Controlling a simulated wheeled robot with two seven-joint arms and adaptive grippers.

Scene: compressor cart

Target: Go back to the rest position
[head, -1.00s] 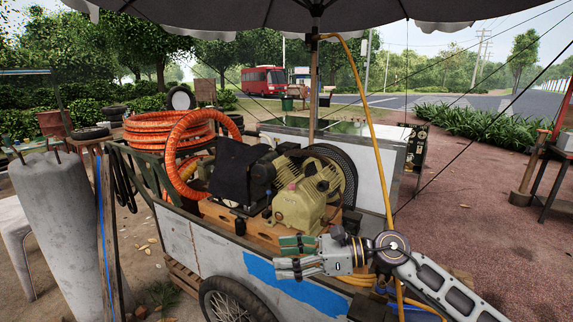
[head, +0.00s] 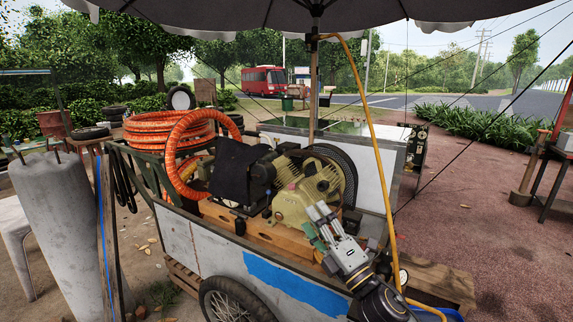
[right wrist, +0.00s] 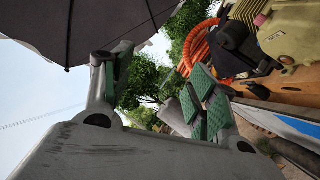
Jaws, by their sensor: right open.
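My right gripper (head: 318,227) is in front of the cart's right end in the head view, its fingers pointing up and to the left beside the beige compressor. In the right wrist view its green-padded fingers (right wrist: 160,88) are spread apart with nothing between them. The compressor (head: 290,205) sits on a wooden beam on the cart (head: 215,250); part of it also shows at the upper right of the right wrist view (right wrist: 290,35). My left gripper is not in view.
An orange hose coil (head: 165,130) lies on the cart's left end. A yellow hose (head: 375,130) hangs from the umbrella pole (head: 313,90), close to my right arm. A wooden box (head: 440,282) stands at the lower right. Open reddish ground (head: 470,220) lies to the right.

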